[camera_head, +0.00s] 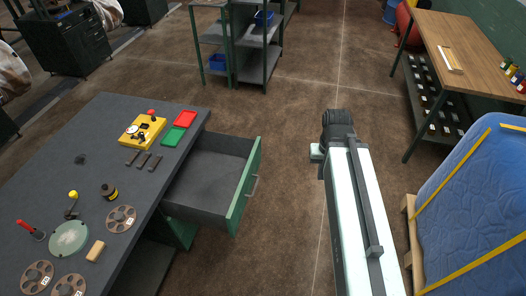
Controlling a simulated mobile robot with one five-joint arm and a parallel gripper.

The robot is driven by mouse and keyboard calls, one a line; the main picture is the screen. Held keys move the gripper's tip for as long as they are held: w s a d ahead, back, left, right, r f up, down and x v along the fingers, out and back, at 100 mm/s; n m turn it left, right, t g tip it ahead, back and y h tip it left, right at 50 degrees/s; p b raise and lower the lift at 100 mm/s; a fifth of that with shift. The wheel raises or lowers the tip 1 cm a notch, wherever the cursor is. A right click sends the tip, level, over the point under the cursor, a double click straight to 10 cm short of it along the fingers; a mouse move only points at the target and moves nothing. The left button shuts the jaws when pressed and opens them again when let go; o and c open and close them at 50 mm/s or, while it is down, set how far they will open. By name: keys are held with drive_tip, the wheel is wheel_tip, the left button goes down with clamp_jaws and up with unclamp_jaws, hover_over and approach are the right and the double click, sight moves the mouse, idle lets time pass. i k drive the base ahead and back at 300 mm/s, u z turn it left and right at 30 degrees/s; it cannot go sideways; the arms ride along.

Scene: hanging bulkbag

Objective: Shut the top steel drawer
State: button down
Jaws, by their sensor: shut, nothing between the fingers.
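The top steel drawer (210,182) is pulled well out from under the dark workbench (75,150) on the left. Its inside is grey and looks empty.
The bench top holds a yellow box (142,131), red and green trays (184,119) and several reels. A blue padded mattress (480,205) on a pallet stands close on the right. A wooden table (468,45) is at upper right, a shelf rack (250,45) behind. Brown floor lies open ahead.

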sight(211, 187)
drive_tip(key=u, duration=1.6)
drive_tip(key=i, duration=1)
drive_tip(key=z, duration=0.05)
